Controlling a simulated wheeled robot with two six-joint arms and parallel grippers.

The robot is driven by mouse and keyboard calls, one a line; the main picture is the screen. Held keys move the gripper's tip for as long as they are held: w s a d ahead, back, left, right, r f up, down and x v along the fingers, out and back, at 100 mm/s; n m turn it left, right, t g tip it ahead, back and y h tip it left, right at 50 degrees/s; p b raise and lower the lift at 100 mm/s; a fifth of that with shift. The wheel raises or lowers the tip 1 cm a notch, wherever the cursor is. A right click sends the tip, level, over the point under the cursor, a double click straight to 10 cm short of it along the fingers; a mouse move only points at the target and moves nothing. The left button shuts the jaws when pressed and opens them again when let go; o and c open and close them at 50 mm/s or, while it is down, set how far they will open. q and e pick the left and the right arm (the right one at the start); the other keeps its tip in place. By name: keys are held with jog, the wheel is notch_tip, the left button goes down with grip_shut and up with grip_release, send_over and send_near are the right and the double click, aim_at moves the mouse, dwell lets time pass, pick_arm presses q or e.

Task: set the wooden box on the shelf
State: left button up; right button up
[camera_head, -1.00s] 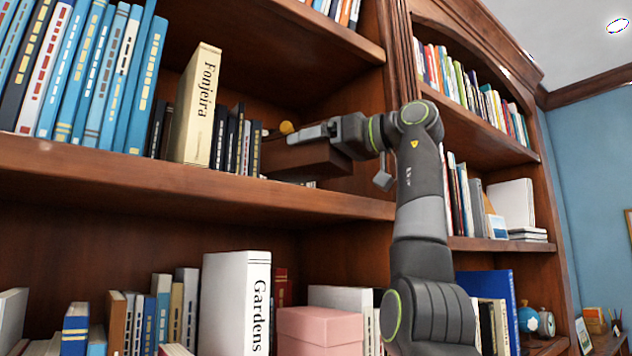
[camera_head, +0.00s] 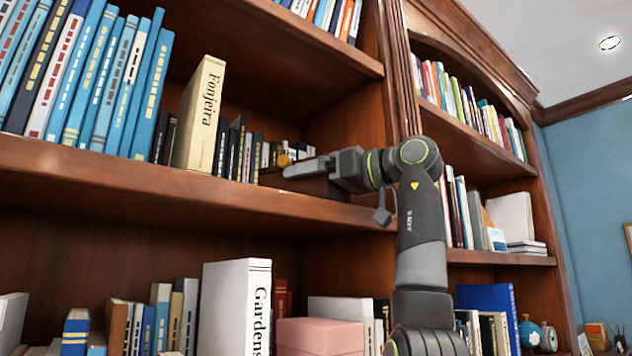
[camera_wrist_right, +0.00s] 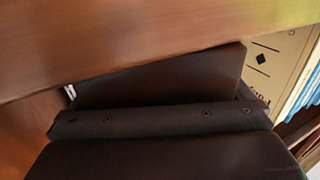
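The wooden box (camera_head: 310,186) is dark brown and sits low over the bookcase's middle shelf (camera_head: 200,195), right of the books. My right gripper (camera_head: 292,172) reaches in from the right, with one pale finger along the box's top; the other finger is hidden. It appears shut on the box. I cannot tell whether the box's underside touches the shelf, as the front edge hides it. In the right wrist view, my dark gripper (camera_wrist_right: 160,118) fills the lower middle, and a dark brown face just beyond it is probably the box. My left gripper is not in view.
The cream Fonjeira book (camera_head: 198,115) and several dark books (camera_head: 235,150) stand left of the box. A small yellow-orange object (camera_head: 285,160) is behind it. An upright divider (camera_head: 392,100) bounds the bay on the right. A pink box (camera_head: 320,337) is on the shelf below.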

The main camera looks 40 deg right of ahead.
jog(key=shift+r, duration=0.1)
jog(key=shift+s+d, duration=0.15)
jog(key=shift+s, duration=0.05)
jog(key=b+v, duration=0.3)
jog(key=v, duration=0.8)
jog(key=shift+s, duration=0.25)
